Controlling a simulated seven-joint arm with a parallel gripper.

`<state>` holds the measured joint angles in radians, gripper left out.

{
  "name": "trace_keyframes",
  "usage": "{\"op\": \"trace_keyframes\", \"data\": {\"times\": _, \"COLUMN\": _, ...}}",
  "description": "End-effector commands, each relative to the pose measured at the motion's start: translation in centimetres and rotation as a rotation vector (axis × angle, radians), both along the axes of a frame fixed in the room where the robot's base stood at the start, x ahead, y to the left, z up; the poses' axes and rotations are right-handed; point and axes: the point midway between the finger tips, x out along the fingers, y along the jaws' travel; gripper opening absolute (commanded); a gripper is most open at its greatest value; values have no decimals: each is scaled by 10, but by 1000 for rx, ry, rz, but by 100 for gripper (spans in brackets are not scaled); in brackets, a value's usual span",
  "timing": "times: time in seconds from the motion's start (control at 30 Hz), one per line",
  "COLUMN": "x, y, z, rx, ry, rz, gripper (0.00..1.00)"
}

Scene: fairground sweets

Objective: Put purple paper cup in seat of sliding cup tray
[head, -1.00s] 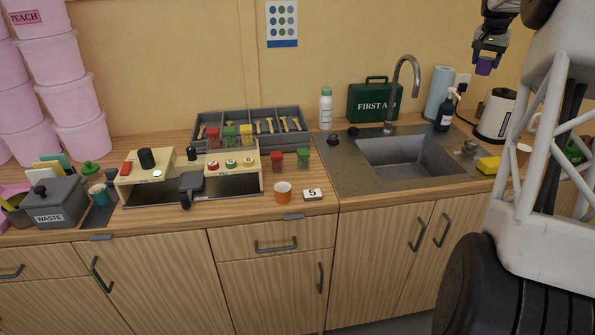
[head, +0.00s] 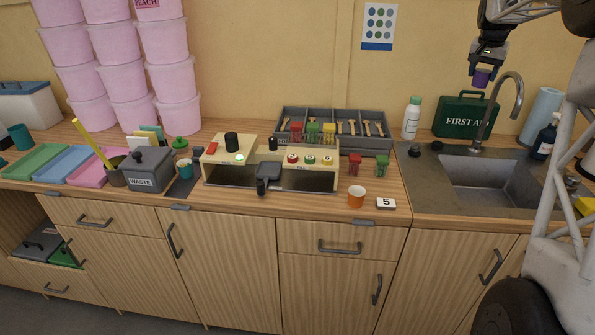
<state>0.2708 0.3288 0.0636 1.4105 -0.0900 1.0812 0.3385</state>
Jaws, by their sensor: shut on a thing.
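My gripper (head: 481,68) is at the upper right in the head view, shut on the purple paper cup (head: 482,78). The cup hangs upright below the fingers, high above the counter, in front of the first aid box and left of the tap in the picture. A cream machine (head: 226,148) with coloured buttons stands on the counter, left of and lower than my gripper. A dark grey part with a short handle (head: 265,174) sits at its front middle and looks like the sliding cup tray. I cannot make out its seat at this size.
A divided grey rack (head: 370,145) is behind. A waste bin (head: 150,170) is left. The tap (head: 514,90) rises beside the sink (head: 480,186). Red and green small tubs stand near the rack.

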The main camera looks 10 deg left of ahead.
Motion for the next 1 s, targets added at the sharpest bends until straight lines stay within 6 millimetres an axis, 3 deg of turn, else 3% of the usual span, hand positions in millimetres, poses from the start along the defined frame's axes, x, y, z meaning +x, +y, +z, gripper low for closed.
{"op": "trace_keyframes", "data": {"times": 0.1, "x": 9, "y": 40, "z": -4, "rx": 0, "ry": 0, "rz": 37, "gripper": 29}}
{"op": "trace_keyframes", "data": {"times": 0.5, "x": 23, "y": 166, "z": -20, "rx": 0, "ry": 1, "rz": 154, "gripper": 29}}
{"op": "trace_keyframes", "data": {"times": 1.0, "x": 15, "y": 323, "z": -50, "rx": 2, "ry": 0, "rz": 293, "gripper": 29}}
